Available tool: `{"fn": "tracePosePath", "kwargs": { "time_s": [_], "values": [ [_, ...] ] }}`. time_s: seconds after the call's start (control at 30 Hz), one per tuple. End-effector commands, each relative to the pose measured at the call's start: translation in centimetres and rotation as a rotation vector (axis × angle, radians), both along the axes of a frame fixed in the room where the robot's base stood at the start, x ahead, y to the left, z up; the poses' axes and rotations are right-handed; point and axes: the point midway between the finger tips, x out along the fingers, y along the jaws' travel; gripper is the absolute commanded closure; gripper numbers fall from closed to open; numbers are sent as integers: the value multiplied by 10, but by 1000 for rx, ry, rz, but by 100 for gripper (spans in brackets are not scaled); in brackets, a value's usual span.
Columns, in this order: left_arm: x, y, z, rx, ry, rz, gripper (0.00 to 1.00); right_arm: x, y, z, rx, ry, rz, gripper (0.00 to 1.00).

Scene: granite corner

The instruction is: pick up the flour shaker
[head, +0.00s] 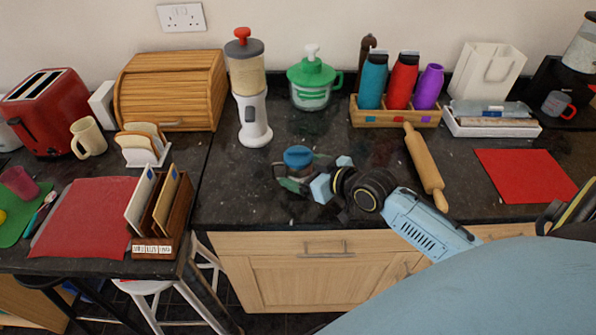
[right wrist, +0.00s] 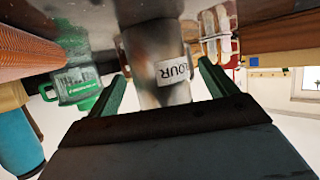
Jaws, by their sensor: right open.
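The flour shaker (head: 298,156) stands on the dark counter in the head view, with a blue domed top and a handle on its left. Its lower right part is partly hidden by my right gripper (head: 333,174), which is close on its right side. In the right wrist view the shaker (right wrist: 155,55) is a greyish cylinder with a white label reading FLOUR, seen upside down. The open jaws of my right gripper (right wrist: 163,82) flank it, with gaps visible on both sides. My left gripper is not in view.
A white device with a red knob (head: 254,120) and a green-lidded jug (head: 313,90) stand behind the shaker. A rolling pin (head: 424,165) lies right of my wrist. A letter rack (head: 178,215) is at the left. The counter between rack and shaker is clear.

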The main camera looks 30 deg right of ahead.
Motion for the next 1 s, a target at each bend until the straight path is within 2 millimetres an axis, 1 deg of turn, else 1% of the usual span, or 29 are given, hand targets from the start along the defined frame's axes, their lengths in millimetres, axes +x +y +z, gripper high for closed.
{"fn": "tracePosePath", "kwargs": {
  "time_s": [0.03,0.13,0.4,0.43,0.8,0.83,1.0],
  "values": [
    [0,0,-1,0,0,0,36,7,2,-3,1,-2,0,15],
    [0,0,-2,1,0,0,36,15,4,-6,1,-1,0,15],
    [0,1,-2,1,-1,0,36,17,5,-8,-1,0,0,15],
    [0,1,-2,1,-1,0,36,17,5,-8,-1,0,0,17],
    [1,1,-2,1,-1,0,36,17,5,-8,-1,0,0,65],
    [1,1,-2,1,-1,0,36,17,5,-8,-1,0,0,68],
    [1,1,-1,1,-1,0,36,17,5,-7,0,-2,0,68]
  ]
}}
